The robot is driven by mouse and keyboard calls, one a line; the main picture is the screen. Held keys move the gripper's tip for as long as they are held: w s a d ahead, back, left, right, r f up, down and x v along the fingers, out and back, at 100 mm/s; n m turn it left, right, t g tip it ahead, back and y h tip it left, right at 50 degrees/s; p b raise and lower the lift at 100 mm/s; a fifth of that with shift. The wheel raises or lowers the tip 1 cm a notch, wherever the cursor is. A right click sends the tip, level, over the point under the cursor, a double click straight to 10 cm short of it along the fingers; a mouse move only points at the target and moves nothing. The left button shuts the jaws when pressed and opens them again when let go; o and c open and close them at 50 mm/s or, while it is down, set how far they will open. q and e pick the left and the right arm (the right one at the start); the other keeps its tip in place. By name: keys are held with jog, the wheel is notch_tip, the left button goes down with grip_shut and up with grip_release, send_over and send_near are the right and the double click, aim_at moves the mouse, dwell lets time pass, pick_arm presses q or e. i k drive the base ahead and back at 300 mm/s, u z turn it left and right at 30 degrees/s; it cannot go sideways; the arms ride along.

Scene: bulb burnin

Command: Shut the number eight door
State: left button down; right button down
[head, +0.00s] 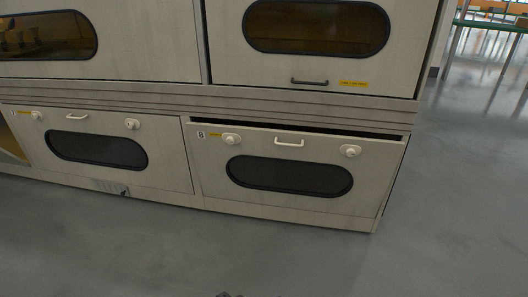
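The number eight door (290,205) is the lower right door of the cabinet, pale with a dark oval window (290,176). A small "8" label (201,135) is at its upper left corner. A white bar handle (289,143) is at its top middle, with white round knobs (231,139) and (350,151) on each side. The door leans slightly outward at the top, leaving a narrow dark gap (330,128) above it. Neither gripper can be made out in the head view.
The lower left door (100,175) beside it looks closed. Farther left, an opening (10,150) shows at the picture's edge. Upper doors with amber windows (316,27) are above a ribbed band. The grey floor (200,245) in front is clear. A small dark piece shows at the bottom edge.

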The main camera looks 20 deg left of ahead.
aim_at(309, 170)
jog(key=u, duration=0.15)
jog(key=k, duration=0.6)
jog(key=z, duration=0.95)
jog(key=i, duration=1.1)
jog(key=u, duration=0.9)
jog(key=i, duration=0.85)
jog(key=u, duration=0.8)
jog(key=i, duration=0.45)
